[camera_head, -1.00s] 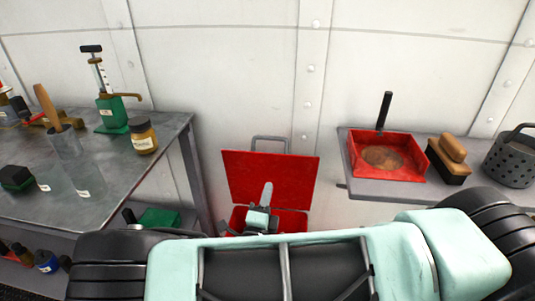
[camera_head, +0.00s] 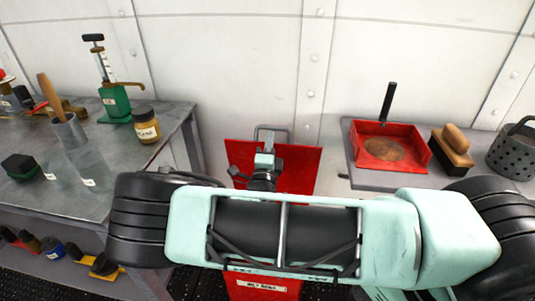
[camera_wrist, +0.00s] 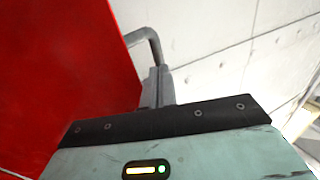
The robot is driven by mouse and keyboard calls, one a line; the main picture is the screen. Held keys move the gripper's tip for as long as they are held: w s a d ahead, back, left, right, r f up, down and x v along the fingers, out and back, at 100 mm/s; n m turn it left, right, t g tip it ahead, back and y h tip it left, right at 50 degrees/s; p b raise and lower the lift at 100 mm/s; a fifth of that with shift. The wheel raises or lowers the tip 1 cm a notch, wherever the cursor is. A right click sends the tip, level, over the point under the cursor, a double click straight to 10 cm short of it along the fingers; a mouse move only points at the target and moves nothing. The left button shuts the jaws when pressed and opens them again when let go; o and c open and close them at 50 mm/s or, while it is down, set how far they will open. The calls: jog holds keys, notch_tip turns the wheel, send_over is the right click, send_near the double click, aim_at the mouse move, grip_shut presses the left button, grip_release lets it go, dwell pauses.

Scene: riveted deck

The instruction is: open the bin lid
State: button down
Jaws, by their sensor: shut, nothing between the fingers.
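The red bin (camera_head: 262,287) stands low against the wall, its labelled front showing below my arm. Its red lid (camera_head: 303,168) stands raised, near upright, in front of the wall, with a grey loop handle (camera_head: 284,127) at its top edge. My gripper (camera_head: 267,147) is shut and empty, in front of the lid's upper part near the handle. In the wrist view the lid (camera_wrist: 60,75) fills the left, and the handle (camera_wrist: 151,45) curves just beyond my shut fingers (camera_wrist: 158,85). I cannot tell whether they touch. My arm hides the bin's opening.
A grey workbench (camera_head: 100,170) at left holds a green pump (camera_head: 115,103), a jar (camera_head: 146,126) and a cup with a wooden handle (camera_head: 68,132). A shelf (camera_head: 352,170) at right holds a red dustpan (camera_head: 392,153), a brush (camera_head: 452,150) and a perforated bucket (camera_head: 513,153).

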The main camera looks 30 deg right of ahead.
aim_at(275, 115)
jog(key=shift+w+d+r, duration=0.2)
jog(key=shift+w+d, duration=0.1)
jog(key=shift+w, duration=0.05)
jog(key=shift+w+d+r+p, duration=0.1)
jog(key=shift+w+r+p, duration=0.05)
jog(key=shift+p, duration=0.15)
jog(key=w+d+p, duration=0.1)
jog(key=w+p, duration=0.1)
jog(key=w+d+g+y+p, duration=0.1)
jog(key=w+d+p, duration=0.1)
jog(key=w+d+g+p, duration=0.1)
jog(key=w+p, duration=0.1)
jog(key=shift+d+r+y, duration=0.2)
jog(key=shift+y, duration=0.1)
